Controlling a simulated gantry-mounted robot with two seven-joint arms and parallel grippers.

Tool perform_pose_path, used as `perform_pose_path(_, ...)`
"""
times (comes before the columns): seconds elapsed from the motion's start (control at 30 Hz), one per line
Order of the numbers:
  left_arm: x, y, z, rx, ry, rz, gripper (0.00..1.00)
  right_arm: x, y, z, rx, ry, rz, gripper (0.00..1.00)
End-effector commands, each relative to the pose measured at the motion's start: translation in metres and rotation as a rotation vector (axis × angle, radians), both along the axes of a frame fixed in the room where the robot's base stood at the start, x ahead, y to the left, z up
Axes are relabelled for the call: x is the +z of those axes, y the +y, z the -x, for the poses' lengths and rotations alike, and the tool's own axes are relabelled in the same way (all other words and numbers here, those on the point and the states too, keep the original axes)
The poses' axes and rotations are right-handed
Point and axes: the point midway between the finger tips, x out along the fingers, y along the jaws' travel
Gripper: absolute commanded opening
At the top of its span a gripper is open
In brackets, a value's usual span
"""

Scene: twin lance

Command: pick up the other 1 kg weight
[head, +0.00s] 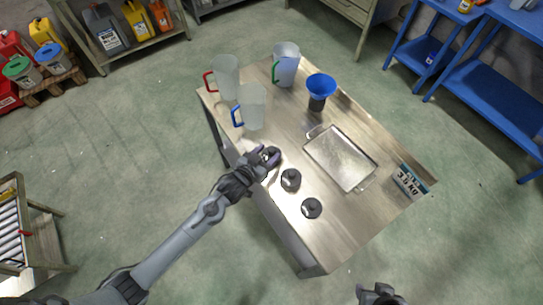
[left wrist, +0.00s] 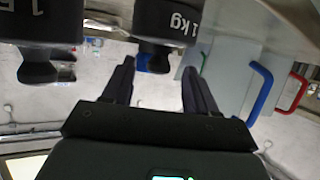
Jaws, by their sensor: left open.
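Three dark round weights stand in a row along the near left edge of the metal table. The far one (head: 274,154) is at my left gripper (head: 263,157); the middle one (head: 290,180) and the near one (head: 311,208) stand apart. In the left wrist view, a black weight marked 1 kg (left wrist: 168,20) appears upside down, its knob between the two spread fingers of my left gripper (left wrist: 158,75). The fingers are open, and I cannot tell whether they touch it. Another weight (left wrist: 38,28) is beside it, its label partly cut off. My right gripper (head: 380,294) shows only partly at the bottom edge.
Pitchers with red (head: 226,77), blue (head: 252,107) and green (head: 287,66) handles stand at the table's far end. A blue funnel on a dark container (head: 320,88), a metal tray (head: 340,158) and a kg sign (head: 410,182) are on the table. Its near end is clear.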

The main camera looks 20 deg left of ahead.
Motion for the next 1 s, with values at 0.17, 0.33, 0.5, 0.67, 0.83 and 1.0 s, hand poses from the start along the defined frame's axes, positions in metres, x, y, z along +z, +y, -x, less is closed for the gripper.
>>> perform_pose_path(0.17, -0.009, -0.006, -0.021, 0.0, -0.002, -0.001, 0.58, -0.007, 0.0, 0.0, -0.001, 0.0, -0.001, 0.43)
perform_pose_path(0.33, -0.012, -0.008, -0.029, 0.0, -0.001, 0.0, 0.58, -0.008, 0.0, 0.0, -0.001, 0.0, 0.0, 0.43)
perform_pose_path(0.5, -0.012, -0.008, -0.029, -0.001, -0.001, 0.001, 0.58, -0.008, -0.001, 0.0, 0.002, 0.0, 0.003, 0.43)
perform_pose_path(0.67, -0.012, -0.007, -0.029, 0.0, -0.001, 0.0, 0.39, -0.008, -0.002, 0.0, 0.006, 0.0, 0.009, 0.43)
perform_pose_path(0.83, -0.012, -0.007, -0.029, 0.0, -0.001, 0.0, 0.13, -0.008, -0.003, 0.0, 0.007, 0.0, 0.011, 0.43)
perform_pose_path(1.0, -0.012, -0.007, -0.029, 0.0, -0.001, -0.001, 0.0, -0.008, -0.002, 0.0, 0.006, -0.001, 0.01, 0.43)
